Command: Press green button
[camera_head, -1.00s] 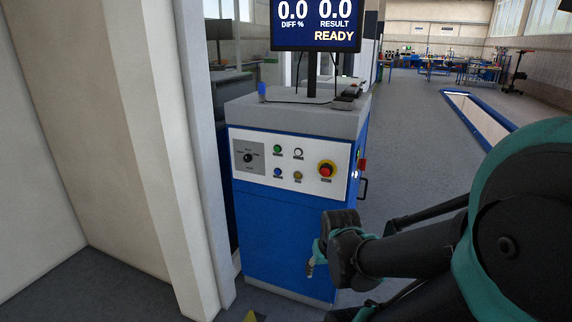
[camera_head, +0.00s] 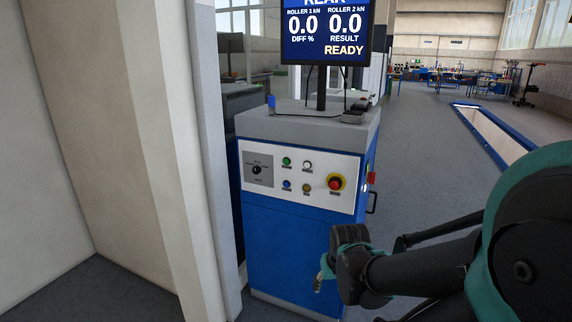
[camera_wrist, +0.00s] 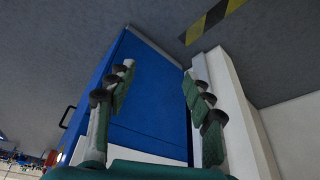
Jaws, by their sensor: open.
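The green button (camera_head: 286,162) is at the upper left of the button group on the white panel (camera_head: 318,172) of a blue cabinet (camera_head: 285,235). My gripper (camera_head: 319,280) is in front of the cabinet, lower than the panel and to the right of the green button, apart from it. In the wrist view my gripper (camera_wrist: 158,88) has its two fingers spread with nothing between them. The blue cabinet front (camera_wrist: 150,105) lies beyond the fingers. I cannot make out the green button in the wrist view.
A white button (camera_head: 307,165), blue button (camera_head: 286,184), amber button (camera_head: 306,188), rotary switch (camera_head: 257,170) and red emergency stop (camera_head: 335,183) share the panel. A monitor (camera_head: 324,35) stands on top. A pale pillar (camera_head: 165,130) stands close left. Open floor lies right.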

